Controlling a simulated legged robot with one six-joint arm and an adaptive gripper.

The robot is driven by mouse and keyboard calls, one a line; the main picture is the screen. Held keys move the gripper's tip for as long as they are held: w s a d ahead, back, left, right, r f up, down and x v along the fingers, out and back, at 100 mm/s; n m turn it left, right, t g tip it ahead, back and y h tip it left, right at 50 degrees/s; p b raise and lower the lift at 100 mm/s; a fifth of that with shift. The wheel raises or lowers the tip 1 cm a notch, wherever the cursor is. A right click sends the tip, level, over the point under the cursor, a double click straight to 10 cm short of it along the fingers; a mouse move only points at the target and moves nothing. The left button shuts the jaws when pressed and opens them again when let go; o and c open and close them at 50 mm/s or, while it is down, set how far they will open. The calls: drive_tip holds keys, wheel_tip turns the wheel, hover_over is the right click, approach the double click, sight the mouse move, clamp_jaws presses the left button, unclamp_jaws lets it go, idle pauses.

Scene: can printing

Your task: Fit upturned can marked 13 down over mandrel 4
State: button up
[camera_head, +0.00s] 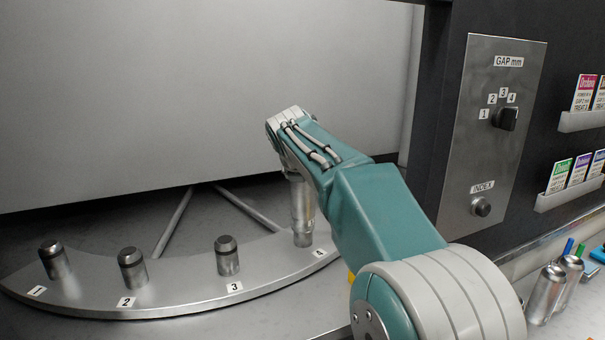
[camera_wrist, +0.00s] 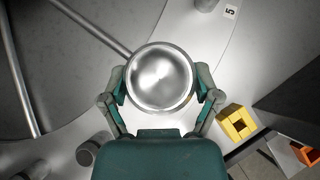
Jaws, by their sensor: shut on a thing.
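The can (camera_head: 301,203) is a bare silver cylinder, upright over mandrel 4's place. Its round closed end (camera_wrist: 160,76) faces up in the wrist view. A short, slightly narrower piece below the can looks like the base of mandrel 4 (camera_head: 303,240). The rest of that mandrel is hidden, and I cannot tell how far down around it the can sits. My gripper (camera_wrist: 161,88) is shut on the can, one finger on each side. In the head view, my arm hides the fingers. No 13 mark is legible on the can.
Mandrels 1 (camera_head: 55,260), 2 (camera_head: 132,267) and 3 (camera_head: 227,256) stand bare on the curved metal plate (camera_head: 180,300). Mandrel 5 (camera_wrist: 205,4) is at the wrist view's top edge. A yellow block (camera_wrist: 237,122) lies right. A control panel (camera_head: 490,150) rises at right, above other cans (camera_head: 545,294).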

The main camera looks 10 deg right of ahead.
sight(303, 193)
drive_tip(key=shift+f, duration=2.2)
drive_tip(key=o, duration=0.5)
drive_tip(key=shift+o, duration=0.2)
drive_tip(key=v, duration=1.2)
drive_tip(key=shift+a+f, duration=0.1)
drive_tip(key=shift+a, duration=0.05)
